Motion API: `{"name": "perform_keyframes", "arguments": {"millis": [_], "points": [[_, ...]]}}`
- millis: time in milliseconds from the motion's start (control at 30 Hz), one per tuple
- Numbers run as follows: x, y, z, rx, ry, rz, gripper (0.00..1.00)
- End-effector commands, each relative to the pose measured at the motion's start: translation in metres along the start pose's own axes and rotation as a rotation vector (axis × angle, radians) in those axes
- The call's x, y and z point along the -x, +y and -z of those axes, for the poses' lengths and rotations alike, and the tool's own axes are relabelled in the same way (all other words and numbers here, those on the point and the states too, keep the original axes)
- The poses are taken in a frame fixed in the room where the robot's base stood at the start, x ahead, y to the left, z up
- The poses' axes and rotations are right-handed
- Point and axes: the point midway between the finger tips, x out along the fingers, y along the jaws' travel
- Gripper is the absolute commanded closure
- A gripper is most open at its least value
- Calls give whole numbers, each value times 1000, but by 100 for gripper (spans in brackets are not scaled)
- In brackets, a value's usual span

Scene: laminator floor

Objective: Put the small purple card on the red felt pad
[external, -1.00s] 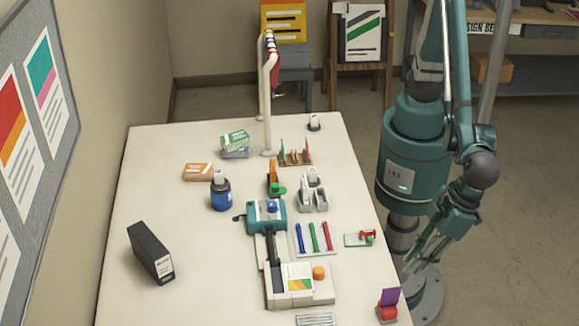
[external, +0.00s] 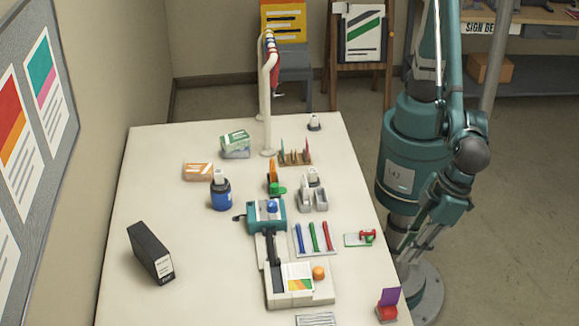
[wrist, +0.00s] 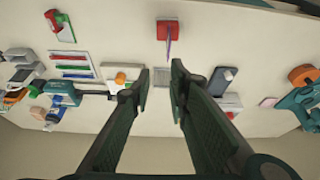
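The small purple card (external: 390,296) stands upright in a small red holder (external: 387,312) near the table's front right corner. In the wrist view the card (wrist: 168,47) is a thin, nearly edge-on strip below the red holder (wrist: 168,29). My gripper (wrist: 160,70) is open and empty, and the card is beyond its fingertips, in line with the gap. In the external view my gripper hangs off the table's right side, beyond the card, and its fingers are hard to make out. I cannot clearly pick out a red felt pad.
The laminator (external: 300,285) stands left of the card. A tray of coloured pens (external: 315,238) and a small green-and-white item with a red top (external: 360,239) lie farther back. A black box file (external: 151,252) stands at left. The table around the card is mostly clear.

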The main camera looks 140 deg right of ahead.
Motion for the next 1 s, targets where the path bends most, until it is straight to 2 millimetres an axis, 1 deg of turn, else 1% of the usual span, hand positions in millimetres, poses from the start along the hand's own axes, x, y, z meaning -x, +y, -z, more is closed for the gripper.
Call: {"name": "perform_keyframes", "arguments": {"millis": [33, 200, 500, 700, 1000], "points": [[5, 8, 7, 9, -4, 6, 82], [21, 36, 27, 60, -16, 33, 82], [48, 87, 57, 155, -28, 89, 82], [63, 122, 72, 215, -26, 128, 82], [84, 174, 86, 302, -11, 185, 82]]}}
